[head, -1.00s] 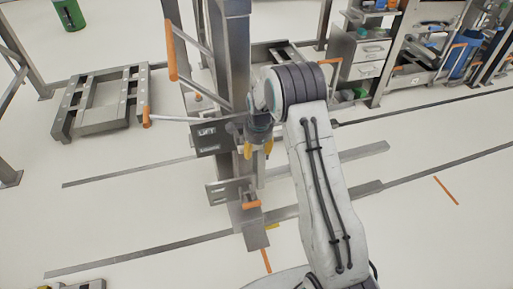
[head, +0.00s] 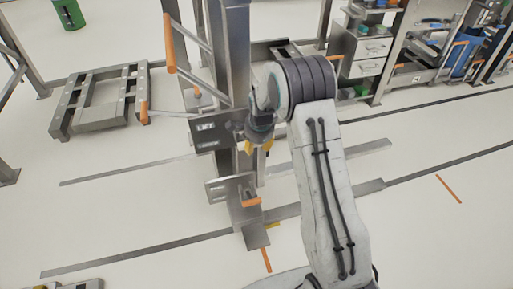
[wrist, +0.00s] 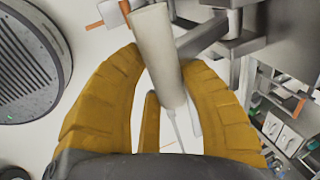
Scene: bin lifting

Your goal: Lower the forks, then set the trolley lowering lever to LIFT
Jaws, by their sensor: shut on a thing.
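My gripper (head: 258,146) is at the steel mast, right of a dark plate (head: 209,143) marked LIFT. In the wrist view its yellow fingers (wrist: 160,58) are closed around a pale round handle (wrist: 155,35), which I take to be the lowering lever. The handle's setting cannot be told, and it is mostly hidden in the head view. A second plate (head: 216,193), lettering unreadable, is lower on the mast (head: 237,50), with an orange grip (head: 251,202) beside it.
Orange-ended bars (head: 170,45) stick out left of the mast. A low steel frame (head: 90,97) stands at left, a green bin (head: 68,14) behind it. A drawer unit (head: 368,50) and shelving are at back right. The front floor is mostly clear.

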